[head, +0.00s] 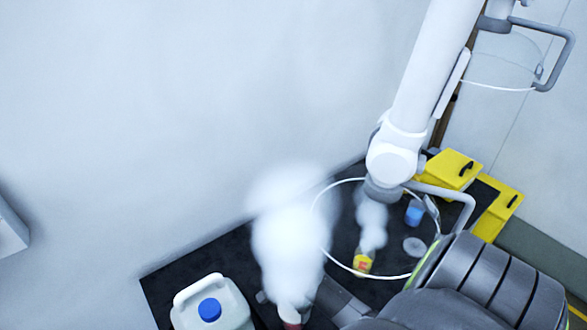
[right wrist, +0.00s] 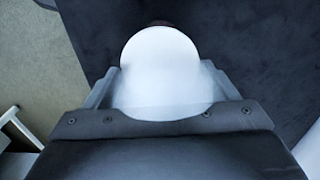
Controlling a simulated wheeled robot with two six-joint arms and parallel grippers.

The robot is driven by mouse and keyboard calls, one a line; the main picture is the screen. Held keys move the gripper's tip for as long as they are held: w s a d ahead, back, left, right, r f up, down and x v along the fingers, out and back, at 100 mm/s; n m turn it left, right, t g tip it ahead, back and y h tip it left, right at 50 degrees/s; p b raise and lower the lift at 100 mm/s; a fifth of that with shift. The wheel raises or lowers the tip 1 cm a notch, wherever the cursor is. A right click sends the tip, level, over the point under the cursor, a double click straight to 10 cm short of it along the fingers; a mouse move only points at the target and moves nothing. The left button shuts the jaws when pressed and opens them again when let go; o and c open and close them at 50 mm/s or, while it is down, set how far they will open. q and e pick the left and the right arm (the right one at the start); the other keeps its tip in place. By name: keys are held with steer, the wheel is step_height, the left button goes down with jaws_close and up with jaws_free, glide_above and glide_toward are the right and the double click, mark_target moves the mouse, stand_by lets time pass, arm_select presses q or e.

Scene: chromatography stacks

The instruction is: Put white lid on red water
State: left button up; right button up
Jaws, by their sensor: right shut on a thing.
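In the right wrist view, a round white lid (right wrist: 160,60) sits between the two grey fingers of my right gripper (right wrist: 160,85), which is shut on it. In the head view, my right arm comes in from the lower right. A small red patch (head: 290,315), possibly the red water, shows at the bottom edge beside the gripper. Thick white vapour (head: 288,235) rises above it and hides most of it. My left gripper is out of view.
A white jug with a blue cap (head: 210,310) stands at the lower left of the black table. A yellow-and-red container (head: 362,262), a blue container (head: 414,214) and a pale disc (head: 414,246) are further right. A white jointed arm (head: 425,70) with a ring hangs above them.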

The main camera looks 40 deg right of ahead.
steer(key=o, duration=0.9)
steer(key=shift+r, duration=3.45)
